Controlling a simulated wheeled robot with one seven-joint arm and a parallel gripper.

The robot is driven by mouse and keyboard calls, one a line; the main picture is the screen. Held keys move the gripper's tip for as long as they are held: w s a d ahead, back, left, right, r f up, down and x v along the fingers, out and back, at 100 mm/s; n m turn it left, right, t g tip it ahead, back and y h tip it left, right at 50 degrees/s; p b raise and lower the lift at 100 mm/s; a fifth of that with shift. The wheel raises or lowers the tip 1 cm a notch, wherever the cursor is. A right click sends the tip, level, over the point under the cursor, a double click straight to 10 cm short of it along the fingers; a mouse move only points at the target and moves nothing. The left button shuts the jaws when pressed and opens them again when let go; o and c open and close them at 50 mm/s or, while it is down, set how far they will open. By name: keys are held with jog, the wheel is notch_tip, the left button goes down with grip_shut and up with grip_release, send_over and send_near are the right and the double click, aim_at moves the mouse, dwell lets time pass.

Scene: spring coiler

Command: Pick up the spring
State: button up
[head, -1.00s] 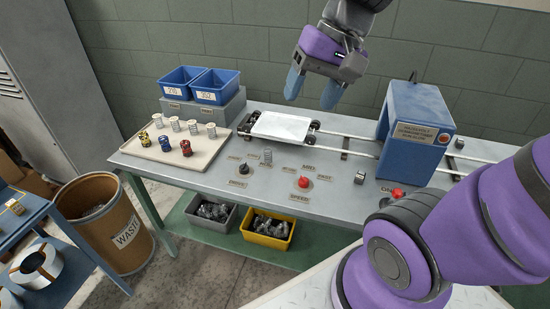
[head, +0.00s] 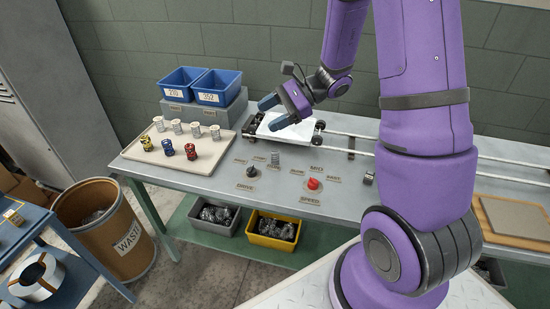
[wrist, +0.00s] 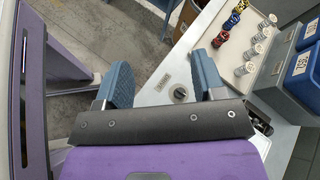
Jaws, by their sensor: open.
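Other springs stand on a beige tray (head: 203,170) at the left: several pale ones (head: 177,126) behind, and a yellow (head: 147,143), a red (head: 190,151) and a blue one (head: 168,147) in front. I cannot make out the single spring there.
A black knob (head: 251,171) and a red knob (head: 313,184) rise from the bench. A white plate (head: 285,127) sits on a carriage with rails running right. Blue bins (head: 217,86) stand behind the tray. A brown board (head: 515,215) lies at the right.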

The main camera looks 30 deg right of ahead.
jog(key=w+d+f+m+t, duration=0.4)
jog(key=d+f+m, duration=0.2)
jog(key=f, duration=0.4)
jog(key=m+t+h, duration=0.4)
jog(key=m, duration=0.2)
send_near(275, 156)
jog(key=shift+w+d, duration=0.3)
jog(key=shift+w, duration=0.25)
jog(key=shift+g, duration=0.3)
jog(key=x, duration=0.7)
jog(key=f+x, duration=0.1)
jog(key=x, duration=0.2)
jog(key=shift+w+d, duration=0.15)
jog(key=shift+w, duration=0.15)
jog(key=c, duration=1)
